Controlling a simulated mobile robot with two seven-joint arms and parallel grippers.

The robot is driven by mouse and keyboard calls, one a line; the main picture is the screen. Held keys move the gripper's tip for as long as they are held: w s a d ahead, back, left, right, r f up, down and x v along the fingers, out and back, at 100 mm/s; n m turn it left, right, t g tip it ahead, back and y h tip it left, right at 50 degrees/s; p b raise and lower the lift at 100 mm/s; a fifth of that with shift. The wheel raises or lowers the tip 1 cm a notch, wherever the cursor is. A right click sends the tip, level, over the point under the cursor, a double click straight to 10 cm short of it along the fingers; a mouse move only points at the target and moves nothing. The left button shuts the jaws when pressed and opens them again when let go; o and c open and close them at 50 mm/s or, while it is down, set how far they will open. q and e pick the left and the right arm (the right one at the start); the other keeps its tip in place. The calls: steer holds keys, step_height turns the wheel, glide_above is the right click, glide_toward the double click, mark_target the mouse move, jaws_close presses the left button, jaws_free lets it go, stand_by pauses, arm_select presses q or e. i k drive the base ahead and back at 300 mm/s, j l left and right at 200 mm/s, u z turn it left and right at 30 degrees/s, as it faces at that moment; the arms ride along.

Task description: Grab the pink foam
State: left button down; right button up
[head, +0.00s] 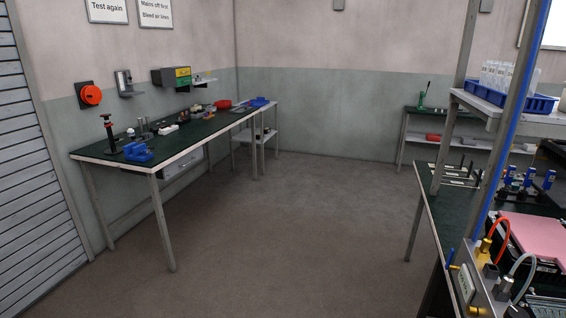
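A flat pink sheet (535,237), which looks like the pink foam, lies at the far right on a dark fixture on the right-hand bench. Its right side is cut off by the picture's edge. A blue-edged upright post stands just to its left, and fittings with red and pale hoses stand in front of it. Neither of my grippers shows in the head view.
The right bench (424,200) carries blue clamps (525,181) and a shelf with a blue rack (490,95) of clear tubes. A long green-topped bench (190,138) runs along the left wall. A small table (428,139) stands at the back. The floor (300,220) between is clear.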

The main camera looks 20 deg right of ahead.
mark_target(538, 237)
steer(key=i+z, duration=0.2)
steer(key=z, duration=0.25)
steer(key=i+z, duration=0.2)
steer(key=z, duration=0.2)
steer(key=i+j+z, duration=0.15)
steer(key=z, duration=0.3)
steer(key=i+j+z, duration=0.1)
steer(key=z, duration=0.3)
steer(key=i+j+z, duration=0.2)
steer(key=z, duration=0.2)
steer(key=i+j+z, duration=0.2)
steer(key=z, duration=0.2)
steer(key=i+j+z, duration=0.2)
steer(key=z, duration=0.3)
steer(key=i+j+z, duration=0.15)
steer(key=j+z, duration=0.3)
steer(key=i+j+z, duration=0.25)
steer(key=j+z, duration=0.3)
steer(key=j, duration=0.15)
